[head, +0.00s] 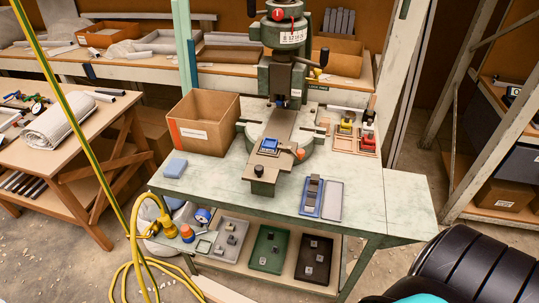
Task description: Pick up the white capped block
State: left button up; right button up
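Neither gripper's fingers show in the head view. Only a dark rounded part, apparently mine, shows at the lower right.
The fly press (287,60) stands mid-bench, with a blue piece (269,146) on its slide. A cardboard box (204,125) is at left, a blue tray (311,198) with grey blocks in front. The bench's right end is clear. A yellow-green hose hangs at left.

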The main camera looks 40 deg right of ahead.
aim_at(310, 203)
jog(key=z, duration=1.45)
